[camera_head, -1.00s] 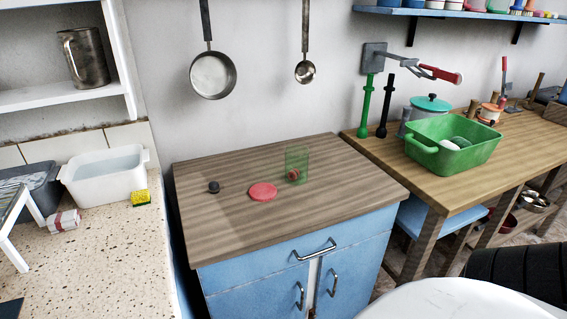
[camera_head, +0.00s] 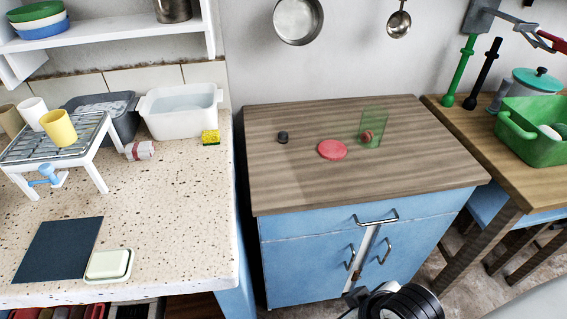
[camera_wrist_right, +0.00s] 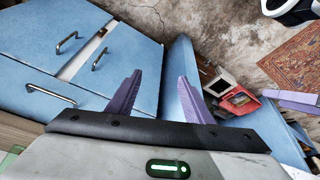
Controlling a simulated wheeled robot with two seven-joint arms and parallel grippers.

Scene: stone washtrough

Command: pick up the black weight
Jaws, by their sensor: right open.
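The black weight (camera_head: 283,137) is a small dark cylinder standing on the left part of the wooden cabinet top (camera_head: 300,180). My right gripper (camera_wrist_right: 160,88) shows in the right wrist view with two purple fingers spread apart and nothing between them. It faces the blue cabinet doors and the floor, away from the weight. The weight is not in the wrist view. Part of my right arm shows at the bottom of the head view, in front of the cabinet.
A flat red disc (camera_head: 332,150) and a green transparent container (camera_head: 373,128) with a reddish thing at it stand right of the weight. A speckled counter (camera_head: 180,215) lies to the left, with a yellow sponge (camera_head: 210,137) and white basin (camera_head: 180,112).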

